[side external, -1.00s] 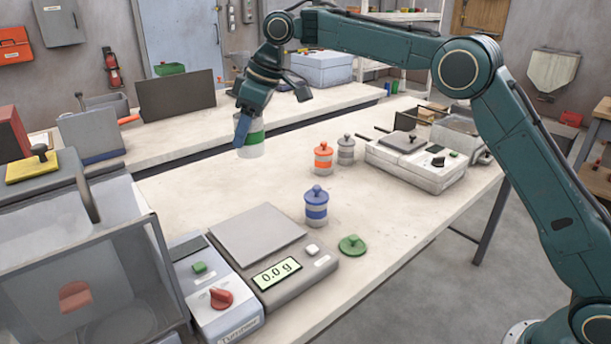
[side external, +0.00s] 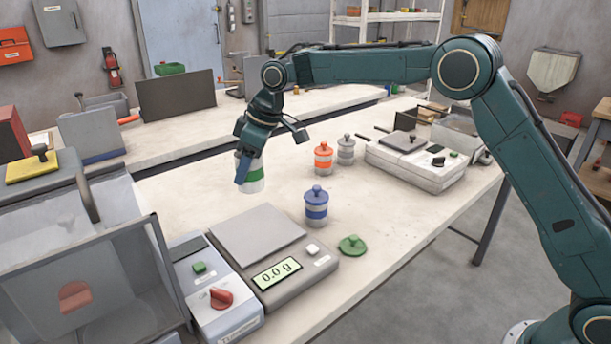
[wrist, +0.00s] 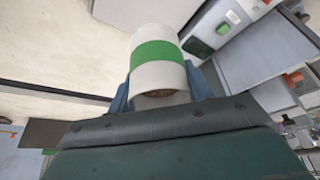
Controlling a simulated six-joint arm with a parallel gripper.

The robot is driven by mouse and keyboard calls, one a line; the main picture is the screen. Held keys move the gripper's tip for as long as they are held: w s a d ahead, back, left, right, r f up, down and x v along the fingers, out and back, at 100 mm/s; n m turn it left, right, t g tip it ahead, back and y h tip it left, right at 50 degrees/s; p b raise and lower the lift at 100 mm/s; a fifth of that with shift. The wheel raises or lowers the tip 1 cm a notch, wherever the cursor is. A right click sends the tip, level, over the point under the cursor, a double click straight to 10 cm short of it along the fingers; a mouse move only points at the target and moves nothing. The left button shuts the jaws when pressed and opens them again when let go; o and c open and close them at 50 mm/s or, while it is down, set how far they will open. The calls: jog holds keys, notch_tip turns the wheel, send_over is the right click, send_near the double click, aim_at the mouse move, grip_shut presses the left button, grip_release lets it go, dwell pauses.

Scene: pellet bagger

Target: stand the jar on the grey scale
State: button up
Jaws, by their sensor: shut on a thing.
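A white jar with a green band (side external: 255,178) is held in my gripper (side external: 247,168), beyond the far edge of the scale in the side view. It is roughly upright; its exact height above the bench is hard to tell. The jar also fills the top middle of the wrist view (wrist: 160,68), with blue fingers on both sides of it. The grey scale (side external: 256,234) has an empty flat plate, and its display reads 0.0 g. My fingers partly hide the jar in the side view.
A blue-banded jar (side external: 316,206) and a green lid (side external: 352,245) are right of the scale. An orange-banded jar (side external: 323,158) and a grey jar (side external: 346,149) stand farther back, near a white machine (side external: 412,165). A box with a red knob (side external: 221,299) adjoins the scale's left.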

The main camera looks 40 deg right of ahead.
aim_at(263, 180)
notch_tip(263, 180, down, 6)
dwell(0.4)
jog(key=shift+f, duration=2.85)
jog(key=shift+f, duration=0.15)
jog(key=o, duration=1.3)
jog(key=shift+c, duration=0.2)
jog(key=v, duration=1.1)
jog(key=shift+s+d+r, duration=0.15)
jog(key=shift+r, duration=0.4)
